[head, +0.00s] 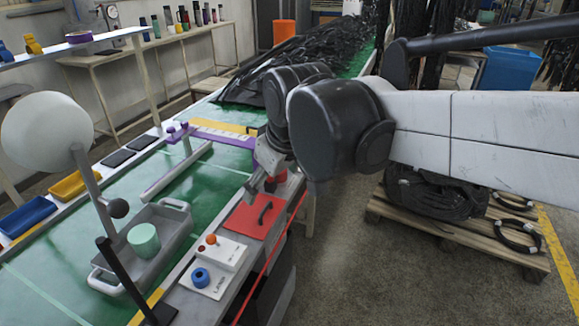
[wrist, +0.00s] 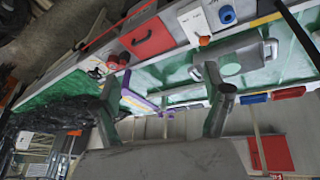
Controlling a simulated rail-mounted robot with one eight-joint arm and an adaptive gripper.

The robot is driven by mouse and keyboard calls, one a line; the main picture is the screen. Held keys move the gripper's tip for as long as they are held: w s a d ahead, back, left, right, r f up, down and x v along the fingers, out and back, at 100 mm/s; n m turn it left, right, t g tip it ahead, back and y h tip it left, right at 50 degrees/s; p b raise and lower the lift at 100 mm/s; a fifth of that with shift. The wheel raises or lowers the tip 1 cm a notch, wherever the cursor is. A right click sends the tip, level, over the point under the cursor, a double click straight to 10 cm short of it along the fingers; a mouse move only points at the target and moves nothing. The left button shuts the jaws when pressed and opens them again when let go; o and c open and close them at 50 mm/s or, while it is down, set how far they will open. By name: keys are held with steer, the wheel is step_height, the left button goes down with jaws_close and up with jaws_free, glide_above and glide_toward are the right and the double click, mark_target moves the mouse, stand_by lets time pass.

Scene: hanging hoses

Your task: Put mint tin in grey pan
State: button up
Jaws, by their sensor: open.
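The mint tin (head: 144,240), a pale green round tin, sits inside the grey pan (head: 172,262) on the green belt, in the lower left of the head view. The pan has a handle at each end. In the wrist view the pan (wrist: 262,48) is at the upper right, with a pale round shape in it that looks like the tin (wrist: 229,64). My gripper (head: 261,182) is away from the pan, to its upper right, above the bench edge. In the wrist view its two fingers (wrist: 165,95) are spread apart with nothing held between them.
A red plate (head: 255,217) with a black handle and a white button box (head: 218,252) lie along the near bench edge. A white lamp (head: 47,132) and a dark post (head: 128,275) stand around the pan.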

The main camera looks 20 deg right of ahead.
steer(key=s+d+f+m+t, duration=0.1)
steer(key=s+d+f+m, duration=0.1)
steer(key=s, duration=0.3)
steer(key=s+d+f+m+t, duration=0.1)
steer(key=s+d+f+m, duration=0.1)
steer(key=s+d, duration=0.3)
steer(key=shift+s+d+f+m+h, duration=0.15)
steer(key=shift+s+f+m+h, duration=0.2)
steer(key=shift+s+m, duration=0.35)
steer(key=shift+w, duration=0.1)
steer(key=shift+c, duration=0.4)
stand_by(1.1)
